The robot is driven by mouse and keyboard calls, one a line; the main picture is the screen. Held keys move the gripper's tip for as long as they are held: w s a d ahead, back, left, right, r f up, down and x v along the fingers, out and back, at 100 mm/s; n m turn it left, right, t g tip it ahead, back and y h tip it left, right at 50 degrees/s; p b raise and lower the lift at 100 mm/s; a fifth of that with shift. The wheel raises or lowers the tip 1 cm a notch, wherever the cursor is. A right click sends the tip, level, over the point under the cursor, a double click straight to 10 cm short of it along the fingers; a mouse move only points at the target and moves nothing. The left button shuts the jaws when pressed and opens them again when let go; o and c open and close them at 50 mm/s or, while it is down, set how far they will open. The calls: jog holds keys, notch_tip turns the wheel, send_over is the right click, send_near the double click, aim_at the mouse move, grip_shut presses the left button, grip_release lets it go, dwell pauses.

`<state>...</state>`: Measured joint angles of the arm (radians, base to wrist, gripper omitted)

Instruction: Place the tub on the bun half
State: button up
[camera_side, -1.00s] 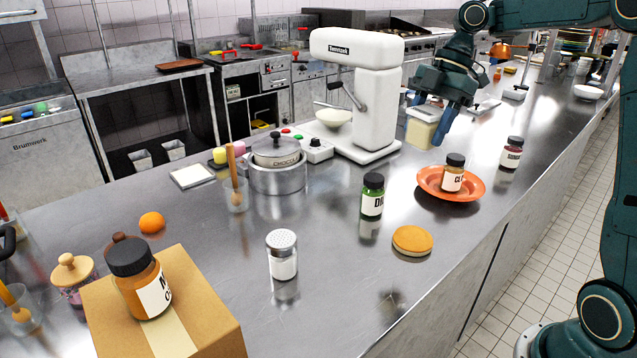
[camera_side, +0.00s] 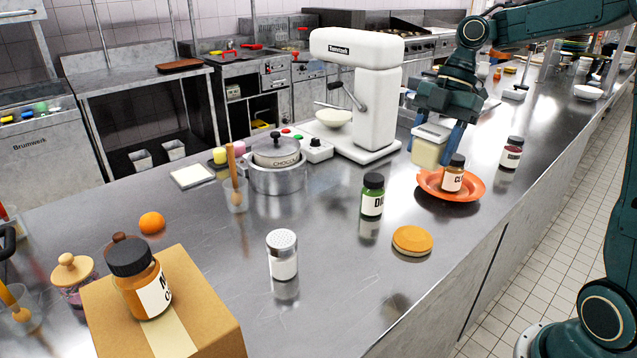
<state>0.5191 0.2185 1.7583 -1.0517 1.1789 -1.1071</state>
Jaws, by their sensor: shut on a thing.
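The tub (camera_side: 428,150) is a pale yellow box with a whitish lid. My gripper (camera_side: 436,138) is shut on it, with blue fingers at its sides, and holds it up behind the orange plate. The bun half (camera_side: 412,239) is a round orange-brown disc with a pale underside. It lies on the steel counter in front of the plate, with its top bare. The tub is apart from the bun half, behind it and slightly to its right in the picture.
The orange plate (camera_side: 468,191) bears a brown spice jar (camera_side: 453,174) close to the tub. A green jar (camera_side: 372,196) stands left of the plate, and a shaker (camera_side: 282,255) stands further left. A dark-lidded jar (camera_side: 512,152) stands right. The white mixer (camera_side: 366,90) is behind.

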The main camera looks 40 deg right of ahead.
notch_tip(320, 180, down, 17)
jog(key=shift+r, duration=0.1)
dwell(0.9)
jog(key=o, duration=1.1)
jog(key=shift+f, duration=0.2)
jog(key=shift+r, duration=0.15)
jog(key=v, duration=1.2)
jog(key=shift+r, duration=0.1)
jog(key=shift+a, duration=0.15)
